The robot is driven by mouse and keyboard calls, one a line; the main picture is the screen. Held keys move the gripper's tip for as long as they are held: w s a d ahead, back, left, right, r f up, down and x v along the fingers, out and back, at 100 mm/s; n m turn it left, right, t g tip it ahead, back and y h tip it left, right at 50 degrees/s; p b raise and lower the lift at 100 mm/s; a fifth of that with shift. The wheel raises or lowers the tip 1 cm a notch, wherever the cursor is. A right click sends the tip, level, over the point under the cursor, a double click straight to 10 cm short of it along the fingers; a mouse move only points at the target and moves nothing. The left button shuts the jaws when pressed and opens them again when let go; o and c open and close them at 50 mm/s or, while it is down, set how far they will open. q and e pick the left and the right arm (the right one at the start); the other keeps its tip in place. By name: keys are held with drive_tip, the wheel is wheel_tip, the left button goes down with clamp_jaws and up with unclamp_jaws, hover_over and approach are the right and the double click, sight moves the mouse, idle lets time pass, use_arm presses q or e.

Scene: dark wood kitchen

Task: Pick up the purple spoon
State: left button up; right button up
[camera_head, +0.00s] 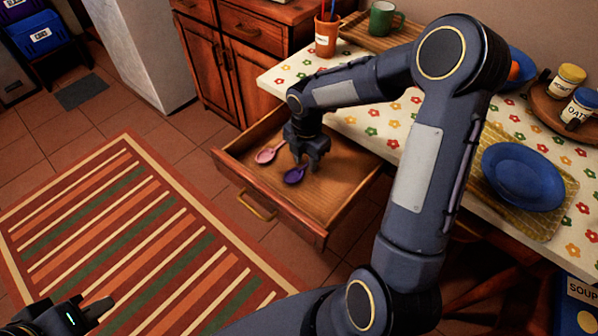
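The purple spoon (294,175) lies on the floor of the open wooden drawer (335,205), its bowl toward the front left. My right gripper (306,165) points down into the drawer over the spoon's handle end. Its fingers look spread apart, one on each side of the handle, which they partly hide. A pink spoon (267,155) lies to the left in the same drawer, close to the gripper. My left gripper (102,308) is far off at the bottom left corner, over the rug, and holds nothing that I can see.
The drawer's walls surround the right gripper. Above it is a flowered tabletop (295,72) with an orange cup (327,40), a green mug (383,20) and a blue plate (522,176). My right arm hides part of the tabletop. A striped rug (120,235) covers open floor.

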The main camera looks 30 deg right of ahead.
drive_tip(key=shift+r, duration=0.1)
drive_tip(key=shift+c, duration=0.4)
clamp_jaws()
